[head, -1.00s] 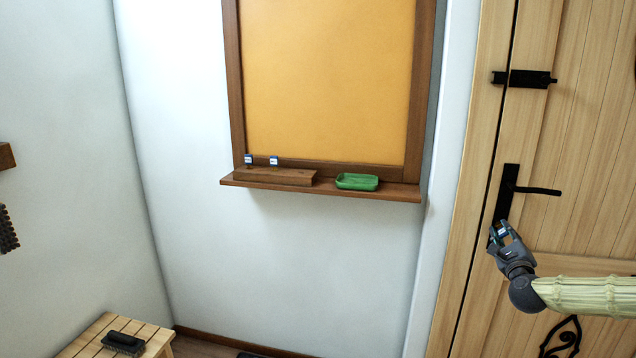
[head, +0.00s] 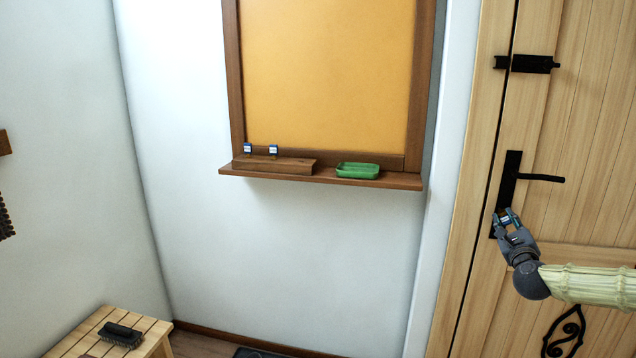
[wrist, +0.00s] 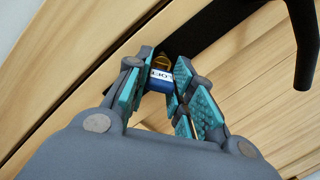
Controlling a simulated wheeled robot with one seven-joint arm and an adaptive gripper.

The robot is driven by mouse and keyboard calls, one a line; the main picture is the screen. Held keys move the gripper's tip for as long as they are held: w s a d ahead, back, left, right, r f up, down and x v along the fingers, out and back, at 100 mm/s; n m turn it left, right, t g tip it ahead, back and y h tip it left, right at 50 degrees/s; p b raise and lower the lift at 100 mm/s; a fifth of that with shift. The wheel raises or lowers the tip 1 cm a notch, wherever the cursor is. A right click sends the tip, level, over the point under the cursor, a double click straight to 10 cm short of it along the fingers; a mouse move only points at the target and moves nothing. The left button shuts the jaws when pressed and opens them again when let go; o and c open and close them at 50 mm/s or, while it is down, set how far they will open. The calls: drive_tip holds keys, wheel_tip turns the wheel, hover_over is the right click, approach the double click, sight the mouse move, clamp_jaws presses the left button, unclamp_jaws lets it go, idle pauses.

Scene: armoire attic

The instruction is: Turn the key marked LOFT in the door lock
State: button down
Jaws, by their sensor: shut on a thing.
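My gripper (head: 508,221) is at the lower end of the black lock plate (head: 507,190) on the wooden door (head: 590,120), below the black lever handle (head: 541,178). In the wrist view my gripper (wrist: 160,85) is shut on a key (wrist: 160,77) with a blue and white tag; its lettering is partly hidden and seems to end in "OFT". A brass-coloured part of the key shows beyond the tag, against the dark lock plate (wrist: 205,40). I cannot tell how far the key is in the lock.
Two other blue-and-white tagged keys (head: 273,150) stand in a wooden block (head: 275,165) on the ledge below the orange board. A green dish (head: 357,170) is beside them. A black bolt (head: 530,64) is higher on the door. A stool (head: 150,330) with a brush (head: 121,335) stands lower left.

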drive_tip(key=shift+f+m+b, duration=0.1)
drive_tip(key=shift+m+b, duration=2.3)
drive_tip(key=shift+b, duration=1.95)
drive_tip(key=c, duration=1.1)
unclamp_jaws()
drive_tip(key=shift+c, duration=0.2)
